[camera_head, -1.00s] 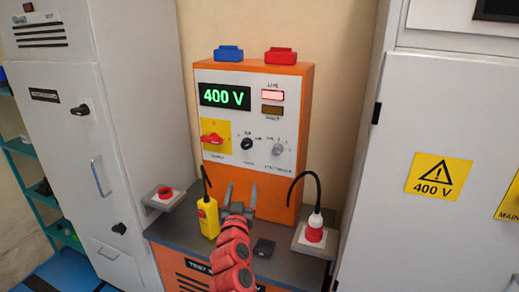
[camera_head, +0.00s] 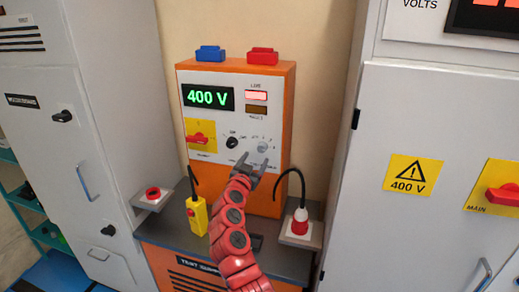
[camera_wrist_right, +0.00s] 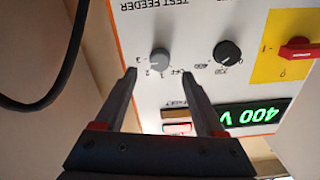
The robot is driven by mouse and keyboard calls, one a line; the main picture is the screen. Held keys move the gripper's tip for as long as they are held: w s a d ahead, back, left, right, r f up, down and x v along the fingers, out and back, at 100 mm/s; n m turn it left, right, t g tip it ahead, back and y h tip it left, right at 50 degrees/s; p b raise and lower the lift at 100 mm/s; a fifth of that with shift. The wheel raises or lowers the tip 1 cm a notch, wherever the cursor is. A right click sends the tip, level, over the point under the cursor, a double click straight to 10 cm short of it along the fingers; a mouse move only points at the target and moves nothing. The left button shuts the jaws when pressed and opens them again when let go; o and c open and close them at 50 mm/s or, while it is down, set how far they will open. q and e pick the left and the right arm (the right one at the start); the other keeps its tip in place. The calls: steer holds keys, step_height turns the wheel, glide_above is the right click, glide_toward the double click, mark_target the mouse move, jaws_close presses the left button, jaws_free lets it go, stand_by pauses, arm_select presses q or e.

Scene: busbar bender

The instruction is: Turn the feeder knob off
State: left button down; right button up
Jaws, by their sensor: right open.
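The orange test feeder unit (camera_head: 285,122) carries a white front panel with a lit 400 V display (camera_head: 208,96). A grey knob (camera_head: 263,146) sits at the panel's lower right, with scale marks including OFF visible in the right wrist view (camera_wrist_right: 160,59). A black knob (camera_head: 232,142) and a red handle on a yellow plate (camera_head: 197,138) are to its left. My right gripper (camera_head: 252,164) is open and empty, its fingers pointing at the panel just below the grey knob. In the wrist view the knob shows just beyond the fingertips (camera_wrist_right: 158,74). My left gripper is out of view.
A red button box (camera_head: 153,194) is further left. Grey cabinets flank the unit.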

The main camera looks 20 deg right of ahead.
mark_target(261, 150)
steer(key=shift+x, duration=2.8)
steer(key=shift+c, duration=0.4)
jaws_close()
